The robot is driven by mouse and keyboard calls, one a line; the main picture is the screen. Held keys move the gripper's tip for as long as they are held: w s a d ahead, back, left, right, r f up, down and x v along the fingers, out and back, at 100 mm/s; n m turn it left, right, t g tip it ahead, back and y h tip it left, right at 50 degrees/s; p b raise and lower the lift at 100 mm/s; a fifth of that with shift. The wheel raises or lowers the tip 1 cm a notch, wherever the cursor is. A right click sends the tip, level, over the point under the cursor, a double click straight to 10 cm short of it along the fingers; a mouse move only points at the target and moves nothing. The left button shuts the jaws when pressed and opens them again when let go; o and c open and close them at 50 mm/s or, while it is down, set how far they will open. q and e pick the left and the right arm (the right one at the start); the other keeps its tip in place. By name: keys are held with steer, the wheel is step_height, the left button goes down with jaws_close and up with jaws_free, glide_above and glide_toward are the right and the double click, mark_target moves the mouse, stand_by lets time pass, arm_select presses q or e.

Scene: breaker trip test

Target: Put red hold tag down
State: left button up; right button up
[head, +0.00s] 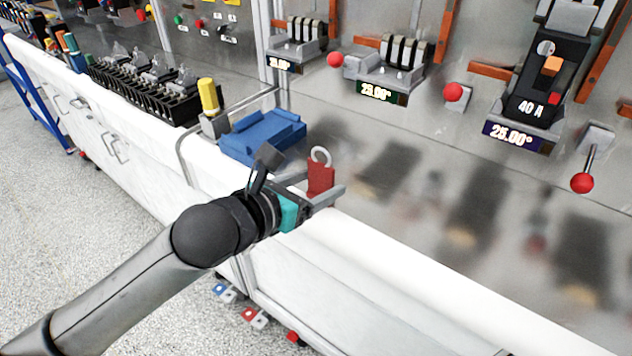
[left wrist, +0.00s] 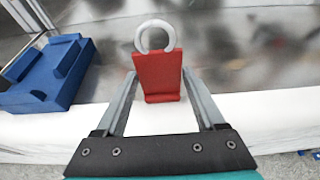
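The red hold tag (head: 320,178) is a small red plate with a pale ring at its top. It is upright between the fingertips of my left gripper (head: 325,186), and the left wrist view shows the tag (left wrist: 158,75) too. The fingers of the left gripper (left wrist: 159,78) meet the tag's two side edges, with the ring above them. The tag is at the bench's front part, close over the surface; I cannot tell whether its lower end touches. My right gripper is not in view.
A blue block-like holder (head: 262,136) is left of the tag. A yellow-topped post (head: 208,97) and black breakers (head: 145,88) are further left. Breaker units and red-knobbed levers (head: 582,183) line the panel behind. The grey surface right of the tag is clear.

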arm_select(q)
steer(key=shift+o, duration=1.3)
steer(key=shift+r, duration=0.1)
steer(key=shift+s+r, duration=0.1)
steer(key=shift+r, duration=0.05)
steer(key=p+v, duration=0.5)
steer(key=v, duration=0.7)
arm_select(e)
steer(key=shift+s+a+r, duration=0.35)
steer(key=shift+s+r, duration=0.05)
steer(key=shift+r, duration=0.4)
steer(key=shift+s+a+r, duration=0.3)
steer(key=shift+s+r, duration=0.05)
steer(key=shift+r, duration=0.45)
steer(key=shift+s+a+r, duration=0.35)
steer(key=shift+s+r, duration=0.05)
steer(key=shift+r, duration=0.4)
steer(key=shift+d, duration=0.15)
